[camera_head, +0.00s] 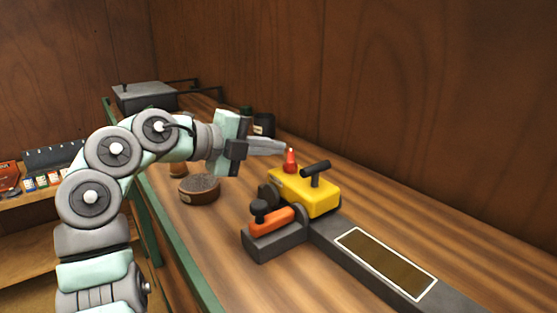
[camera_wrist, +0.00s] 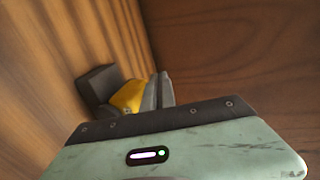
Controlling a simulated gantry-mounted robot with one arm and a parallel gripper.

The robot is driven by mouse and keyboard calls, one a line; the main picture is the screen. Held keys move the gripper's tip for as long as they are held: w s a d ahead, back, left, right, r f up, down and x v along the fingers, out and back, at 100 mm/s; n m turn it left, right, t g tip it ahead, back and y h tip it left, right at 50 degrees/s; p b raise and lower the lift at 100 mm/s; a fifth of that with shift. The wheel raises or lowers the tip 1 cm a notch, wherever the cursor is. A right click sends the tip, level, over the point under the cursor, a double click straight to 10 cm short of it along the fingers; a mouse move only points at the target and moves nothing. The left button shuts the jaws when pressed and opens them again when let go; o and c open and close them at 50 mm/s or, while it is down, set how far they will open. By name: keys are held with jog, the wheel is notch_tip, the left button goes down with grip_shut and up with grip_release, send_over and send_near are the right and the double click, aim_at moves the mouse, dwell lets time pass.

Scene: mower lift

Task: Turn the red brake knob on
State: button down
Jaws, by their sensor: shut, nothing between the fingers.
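The red brake knob (camera_head: 290,160) is a small upright cone shape on the far left end of the yellow mower-lift unit (camera_head: 318,197). My gripper (camera_head: 283,147) is shut and empty, with its fingers pointing right. In the head view its tips lie just beside the top of the red knob; I cannot tell whether they touch it. In the wrist view the shut fingers (camera_wrist: 160,90) lie over part of the yellow unit (camera_wrist: 130,97), and the red knob does not show there.
A black handle (camera_head: 316,168) rises from the yellow unit. An orange lever (camera_head: 272,219) with a black knob stands in front, and a dark track (camera_head: 350,235) runs to the lower right. A round brush (camera_head: 199,190) and dark bottles (camera_head: 263,124) are nearby.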

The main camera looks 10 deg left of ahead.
jog(key=shift+d, duration=0.15)
jog(key=shift+s+d+b, duration=0.25)
jog(key=shift+d+b, duration=0.05)
jog(key=shift+d, duration=0.3)
jog(key=shift+a+r, duration=0.1)
jog(key=shift+a, duration=0.15)
jog(key=a+r+p, duration=0.1)
jog(key=a+r, duration=0.2)
jog(key=a, duration=1.1)
jog(key=shift+s, duration=0.25)
